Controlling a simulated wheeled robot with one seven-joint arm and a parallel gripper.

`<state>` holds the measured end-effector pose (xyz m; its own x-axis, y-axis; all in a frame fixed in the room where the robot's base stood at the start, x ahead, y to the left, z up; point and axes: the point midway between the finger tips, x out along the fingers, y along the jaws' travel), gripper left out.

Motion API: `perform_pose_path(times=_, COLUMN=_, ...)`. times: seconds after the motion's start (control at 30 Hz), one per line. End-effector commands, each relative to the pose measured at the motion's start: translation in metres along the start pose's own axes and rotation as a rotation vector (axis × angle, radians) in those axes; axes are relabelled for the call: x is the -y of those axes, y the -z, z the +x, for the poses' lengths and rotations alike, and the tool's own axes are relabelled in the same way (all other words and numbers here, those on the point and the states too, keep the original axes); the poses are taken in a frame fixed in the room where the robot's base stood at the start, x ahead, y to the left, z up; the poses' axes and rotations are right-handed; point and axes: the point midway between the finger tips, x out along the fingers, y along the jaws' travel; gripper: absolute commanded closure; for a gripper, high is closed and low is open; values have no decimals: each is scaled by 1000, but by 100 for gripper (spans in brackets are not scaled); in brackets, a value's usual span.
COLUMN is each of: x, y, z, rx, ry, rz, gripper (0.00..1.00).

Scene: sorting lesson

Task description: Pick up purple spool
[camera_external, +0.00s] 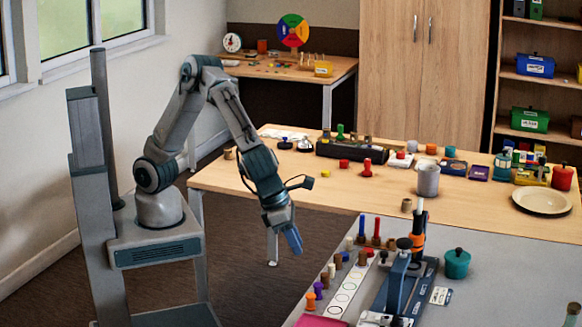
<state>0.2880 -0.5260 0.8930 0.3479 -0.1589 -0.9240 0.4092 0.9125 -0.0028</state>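A small purple spool (318,290) stands near the left edge of the grey table (490,270), in a row of small coloured pieces. An orange piece stands close in front of it, and a brown one is just behind. My gripper (293,242) points down, up and to the left of the spool in the picture and clearly apart from it. Its blue fingers are small and seen at an angle, so I cannot tell whether they are open or shut. No held object shows at the fingers.
A white strip with circles (348,285) lies right of the spool. A blue press-like device (397,285) stands beyond it. A teal pot (457,264) stands right. The wooden table (240,178) behind holds many items.

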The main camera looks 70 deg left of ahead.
Motion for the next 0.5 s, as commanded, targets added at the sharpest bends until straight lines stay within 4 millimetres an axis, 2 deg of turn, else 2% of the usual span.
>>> perform_pose_path(times=0.13, x=4, y=2, z=17, rx=-2, ry=2, rz=21, gripper=72)
perform_pose_path(times=0.4, x=4, y=2, z=69, rx=-2, ry=2, rz=18, gripper=72)
perform_pose_path(times=0.5, x=3, y=1, z=80, rx=0, ry=2, rz=17, gripper=72)
